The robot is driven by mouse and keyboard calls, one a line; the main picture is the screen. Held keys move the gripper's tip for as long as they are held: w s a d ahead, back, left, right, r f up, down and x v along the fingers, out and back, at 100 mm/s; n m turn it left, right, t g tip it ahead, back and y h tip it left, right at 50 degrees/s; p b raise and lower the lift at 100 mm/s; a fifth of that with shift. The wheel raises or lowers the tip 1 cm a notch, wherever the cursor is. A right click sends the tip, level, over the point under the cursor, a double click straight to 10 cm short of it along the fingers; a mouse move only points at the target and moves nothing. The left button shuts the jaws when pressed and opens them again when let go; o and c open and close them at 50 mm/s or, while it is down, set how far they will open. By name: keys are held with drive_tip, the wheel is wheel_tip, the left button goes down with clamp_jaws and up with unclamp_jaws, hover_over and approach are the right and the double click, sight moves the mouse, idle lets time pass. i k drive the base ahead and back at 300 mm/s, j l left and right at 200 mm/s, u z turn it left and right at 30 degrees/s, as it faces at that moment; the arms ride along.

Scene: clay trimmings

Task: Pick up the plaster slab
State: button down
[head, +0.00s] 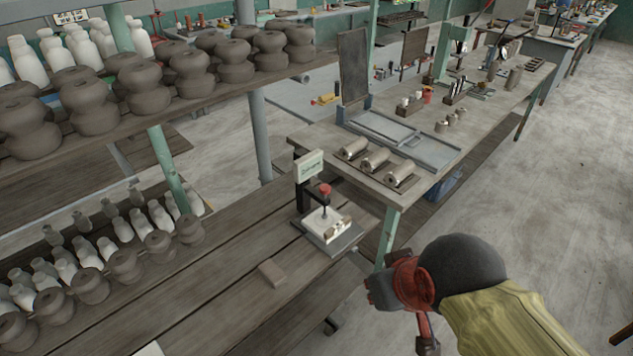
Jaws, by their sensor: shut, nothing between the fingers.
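A white flat piece (150,349), cut off by the bottom edge of the head view, lies on the wooden bench; it may be the plaster slab. Another white flat piece (322,222) lies on a small dark scale-like stand (330,238) on the bench, with small light pieces on top. I cannot tell which is the slab. A small brown-grey block (270,272) lies flat on the planks. My gripper (373,291) is right of the bench, apart from all of these. It is shut and empty; its fingertips are small and dark here.
Shelves of dark clay pots (188,68) and white bottles overhang the bench at left, with green posts. A table (470,140) with metal cylinders and a grey frame stands behind. Bare planks surround the block. The concrete floor (570,200) at right is clear.

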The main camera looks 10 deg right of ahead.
sight(326, 221)
drive_tip(key=i+l, duration=0.1)
drive_tip(key=l, duration=0.9)
drive_tip(key=i+l, duration=0.15)
drive_tip(key=l, duration=0.85)
drive_tip(key=i+z, duration=0.05)
